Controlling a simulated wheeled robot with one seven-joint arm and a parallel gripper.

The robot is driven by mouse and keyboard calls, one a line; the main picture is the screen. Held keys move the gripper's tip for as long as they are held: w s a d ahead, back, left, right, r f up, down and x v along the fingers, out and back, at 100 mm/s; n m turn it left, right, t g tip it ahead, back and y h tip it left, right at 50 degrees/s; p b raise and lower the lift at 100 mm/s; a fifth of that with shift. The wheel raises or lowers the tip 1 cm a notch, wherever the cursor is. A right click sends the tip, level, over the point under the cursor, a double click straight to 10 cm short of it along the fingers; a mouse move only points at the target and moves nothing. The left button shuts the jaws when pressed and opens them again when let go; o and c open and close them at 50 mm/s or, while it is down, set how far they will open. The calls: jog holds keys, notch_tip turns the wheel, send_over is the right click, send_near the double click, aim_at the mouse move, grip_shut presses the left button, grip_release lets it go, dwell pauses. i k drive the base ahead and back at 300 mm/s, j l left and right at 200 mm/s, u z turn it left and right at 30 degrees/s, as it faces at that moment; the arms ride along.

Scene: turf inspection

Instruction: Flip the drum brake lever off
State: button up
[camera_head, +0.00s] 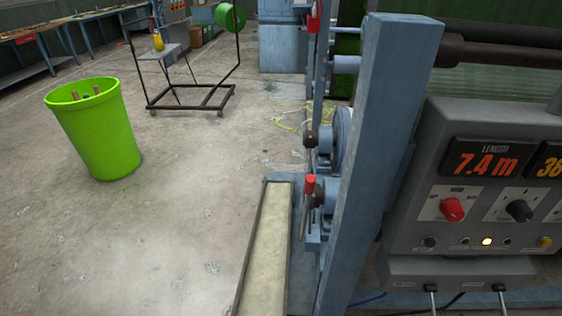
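A lever with a red grip (310,184) stands on the near side of the blue machine frame, beside a round hub (328,193). Its thin metal rod hangs below the grip. A second lever with a dark knob (311,139) sits just above it, and another red grip (313,24) shows higher up, near the top edge. No label shows which of these is the drum brake lever. My gripper is not in view.
A grey control panel (420,200) with a red 7.4 m display stands at right, behind a thick blue post (385,130). A low tray (265,245) lies on the floor beside the frame. A green bin (105,135) and wheeled cart (190,98) stand left; floor between is clear.

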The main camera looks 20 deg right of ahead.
aim_at(310, 179)
jog(key=i+l+u, duration=0.1)
jog(key=i+u, duration=0.25)
jog(key=u, duration=0.15)
jog(key=i+l+u, duration=0.25)
jog(key=u, duration=0.25)
jog(key=i, duration=0.1)
